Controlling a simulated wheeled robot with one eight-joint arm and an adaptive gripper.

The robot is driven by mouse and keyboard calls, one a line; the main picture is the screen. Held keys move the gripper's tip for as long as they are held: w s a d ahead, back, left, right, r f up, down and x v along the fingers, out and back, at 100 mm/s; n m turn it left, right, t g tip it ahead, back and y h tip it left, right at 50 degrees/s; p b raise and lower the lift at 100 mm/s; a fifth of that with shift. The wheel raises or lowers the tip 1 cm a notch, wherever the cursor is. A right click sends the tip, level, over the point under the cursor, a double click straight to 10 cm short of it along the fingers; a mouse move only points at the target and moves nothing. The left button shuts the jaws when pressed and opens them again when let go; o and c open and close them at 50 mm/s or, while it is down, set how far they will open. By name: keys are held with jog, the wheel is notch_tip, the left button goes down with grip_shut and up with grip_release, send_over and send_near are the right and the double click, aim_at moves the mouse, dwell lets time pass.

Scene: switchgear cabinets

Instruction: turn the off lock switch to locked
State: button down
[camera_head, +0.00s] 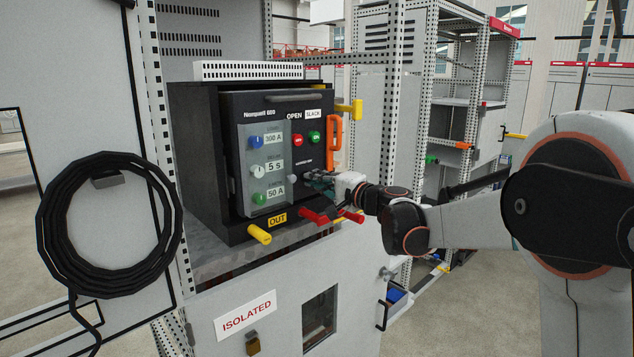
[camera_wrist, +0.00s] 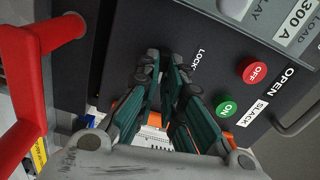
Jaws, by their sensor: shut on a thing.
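The off lock switch is on the black front of the breaker unit (camera_head: 230,110), under the small LOCK label (camera_wrist: 198,56) and the push buttons. My gripper (camera_head: 308,178) is at the panel there. In the wrist view its two green-and-black fingers (camera_wrist: 164,62) are close together at the panel beside the LOCK label, shut on the switch. The fingers hide the switch, so its turn position does not show. A small grey round knob (camera_head: 292,179) shows just left of the fingertips in the head view.
The red OFF button (camera_wrist: 254,71) and green ON button (camera_wrist: 227,108) are close to the fingers. A red handle (camera_wrist: 28,90) stands out near the gripper. An orange handle (camera_head: 334,145) and yellow handle (camera_head: 262,234) also project. A cable coil (camera_head: 50,225) hangs at the left.

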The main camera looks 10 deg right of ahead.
jog(key=shift+f+m, duration=0.1)
jog(key=shift+m, duration=0.5)
jog(key=c, duration=1.7)
grip_release()
jog(key=shift+d, duration=0.1)
jog(key=v, duration=1.2)
